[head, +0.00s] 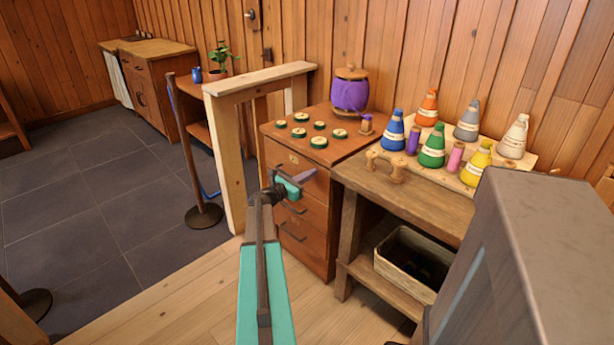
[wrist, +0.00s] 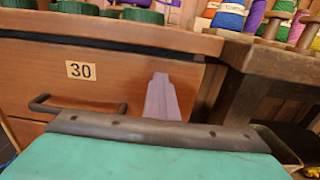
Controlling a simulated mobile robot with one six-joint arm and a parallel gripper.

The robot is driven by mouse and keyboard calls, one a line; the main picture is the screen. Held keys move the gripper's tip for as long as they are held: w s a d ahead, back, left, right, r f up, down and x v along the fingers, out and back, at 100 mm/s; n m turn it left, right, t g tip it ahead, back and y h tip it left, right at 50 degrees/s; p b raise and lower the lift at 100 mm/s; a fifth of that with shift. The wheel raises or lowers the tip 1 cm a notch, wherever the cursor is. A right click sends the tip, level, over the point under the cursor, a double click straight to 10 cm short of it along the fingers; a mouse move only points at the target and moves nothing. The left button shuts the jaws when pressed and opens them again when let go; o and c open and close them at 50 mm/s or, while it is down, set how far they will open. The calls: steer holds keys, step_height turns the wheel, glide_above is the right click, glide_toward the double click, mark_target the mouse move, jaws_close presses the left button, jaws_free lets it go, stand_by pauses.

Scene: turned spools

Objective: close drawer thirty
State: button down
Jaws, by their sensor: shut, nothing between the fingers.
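Drawer thirty (head: 281,160) is the top drawer of a wooden cabinet. In the wrist view its brown front (wrist: 120,75) bears a label "30" (wrist: 80,70) and a dark bar handle (wrist: 75,106). The front looks flush or nearly flush under the cabinet top; a small gap cannot be ruled out. My gripper (head: 309,172) is in front of the right part of this drawer. Its lavender fingers (wrist: 161,82) are together and empty, pointing at the front right of the handle. Whether the tips touch the wood cannot be told. My gripper hides part of the drawer in the head view.
Green-rimmed spools (head: 319,142) and a purple pot (head: 350,92) stand on the cabinet top. A workbench (head: 410,200) with thread cones and a basket (head: 408,277) adjoins on the right. A wooden frame (head: 230,165) stands close left. The floor farther left is mostly clear.

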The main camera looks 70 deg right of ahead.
steer(key=shift+s+d+r, duration=0.15)
steer(key=shift+s+r, duration=0.05)
steer(key=shift+s, duration=0.1)
steer(key=v, duration=1.4)
steer(key=shift+w, duration=0.25)
steer(key=shift+f, duration=0.15)
